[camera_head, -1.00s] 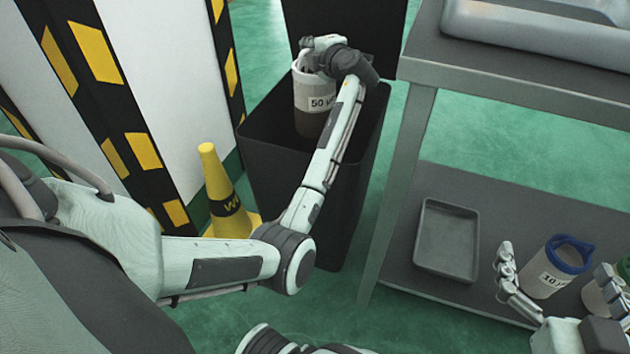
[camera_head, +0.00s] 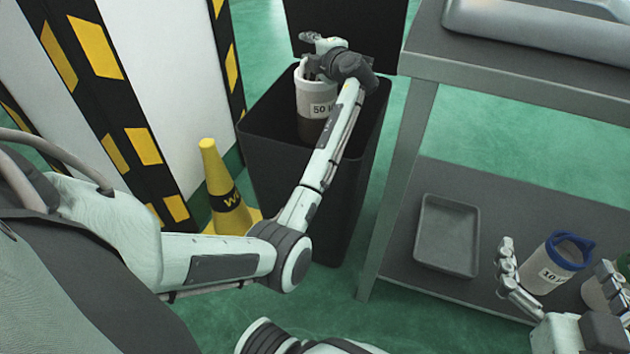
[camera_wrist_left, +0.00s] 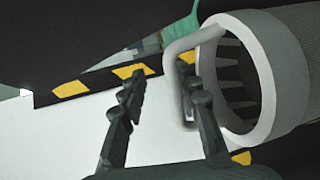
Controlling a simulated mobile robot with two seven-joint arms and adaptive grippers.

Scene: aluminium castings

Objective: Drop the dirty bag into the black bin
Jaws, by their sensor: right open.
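The dirty bag (camera_head: 315,100) is a whitish cylinder with a brown lower part and a "50" label. It is upright inside the mouth of the black bin (camera_head: 275,165), its lower end hidden by the near wall. My left gripper (camera_head: 322,55) is at the bag's top rim, its fingers spread. In the left wrist view the fingers (camera_wrist_left: 165,95) are apart, and the bag's white handle (camera_wrist_left: 175,70) passes close to the right finger; I cannot tell if they touch. The open rim (camera_wrist_left: 270,75) shows beside it. My right gripper (camera_head: 555,275) is open at the lower right.
A yellow cone (camera_head: 222,185) stands left of the bin, near a striped yellow-black panel (camera_head: 120,100). At right, a grey table's lower shelf holds a grey tray (camera_head: 447,238) and a blue-rimmed "10" bag (camera_head: 568,255) near my right gripper.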

